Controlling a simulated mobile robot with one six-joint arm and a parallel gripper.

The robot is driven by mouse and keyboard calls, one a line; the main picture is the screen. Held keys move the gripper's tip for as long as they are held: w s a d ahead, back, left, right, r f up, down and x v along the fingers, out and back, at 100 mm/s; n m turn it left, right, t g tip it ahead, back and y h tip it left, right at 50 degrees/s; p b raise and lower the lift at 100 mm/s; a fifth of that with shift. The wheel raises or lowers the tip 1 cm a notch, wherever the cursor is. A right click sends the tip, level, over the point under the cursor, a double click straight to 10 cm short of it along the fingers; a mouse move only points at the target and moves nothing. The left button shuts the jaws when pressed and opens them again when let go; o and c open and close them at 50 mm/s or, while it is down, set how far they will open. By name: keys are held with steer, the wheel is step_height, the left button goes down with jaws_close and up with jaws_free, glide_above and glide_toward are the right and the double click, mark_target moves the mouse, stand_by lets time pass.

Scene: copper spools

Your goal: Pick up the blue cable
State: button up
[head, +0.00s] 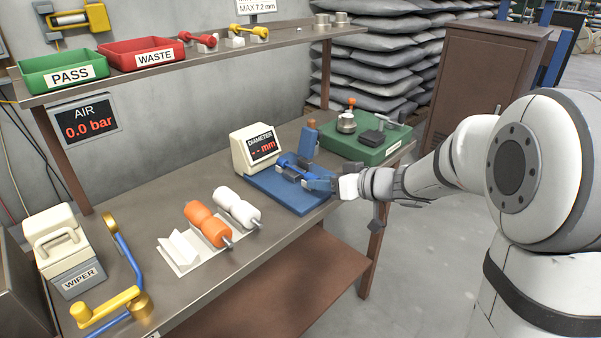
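A blue dumbbell-shaped piece (295,167), probably the blue cable, lies across the supports of the blue gauge base (275,195). The base belongs to the cream gauge marked DIAMETER (259,147), whose screen shows "-- mm".
Orange (208,225) and white (237,207) spools lie on a white rack left of the gauge. A green station (365,140) stands behind. The shelf holds PASS (62,73) and WASTE (154,52) trays and red and yellow pieces. A WIPER box (67,250) stands at left.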

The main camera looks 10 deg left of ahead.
jaws_close()
